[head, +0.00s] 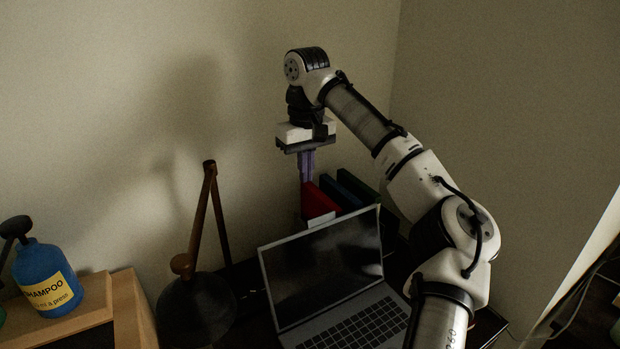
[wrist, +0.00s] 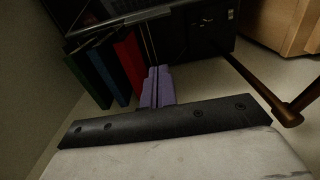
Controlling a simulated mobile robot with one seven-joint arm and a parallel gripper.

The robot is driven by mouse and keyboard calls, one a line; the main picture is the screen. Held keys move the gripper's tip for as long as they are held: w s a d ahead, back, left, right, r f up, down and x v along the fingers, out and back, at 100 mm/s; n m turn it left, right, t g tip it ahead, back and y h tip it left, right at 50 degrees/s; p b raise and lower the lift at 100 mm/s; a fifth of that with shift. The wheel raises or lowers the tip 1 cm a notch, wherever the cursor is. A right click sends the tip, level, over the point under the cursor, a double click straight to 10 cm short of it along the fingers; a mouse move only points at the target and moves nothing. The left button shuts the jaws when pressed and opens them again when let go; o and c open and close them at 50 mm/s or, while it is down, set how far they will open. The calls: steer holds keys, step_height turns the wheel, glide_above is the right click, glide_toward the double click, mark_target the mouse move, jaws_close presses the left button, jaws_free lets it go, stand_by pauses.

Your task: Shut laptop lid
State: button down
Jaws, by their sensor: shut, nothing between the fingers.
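The laptop (head: 325,265) stands open on a dark desk in the head view, its dark screen raised and its keyboard (head: 360,328) facing up. In the wrist view part of the laptop (wrist: 125,12) shows at the top edge. My gripper (head: 306,180) points down behind the raised lid, above and a little left of the lid's top edge. Its purple fingers are together and empty; they also show in the wrist view (wrist: 157,72). I cannot tell the exact gap between the fingers and the lid. My arm hides the laptop's right front corner.
A red book (head: 318,204) and darker books (head: 350,187) stand upright behind the laptop, close to my fingers. A brown lamp-like stand (head: 205,225) is left of the laptop. A blue shampoo bottle (head: 45,278) sits on a wooden surface (head: 70,325) at far left. Walls close off the back.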

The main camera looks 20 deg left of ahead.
step_height(320, 180, down, 8)
steer(key=s+d+p, duration=0.2)
steer(key=shift+s+d+r+p, duration=0.25)
steer(key=shift+s+d+p, duration=0.05)
steer(key=shift+p, duration=0.05)
steer(key=shift+d, duration=0.1)
stand_by(0.4)
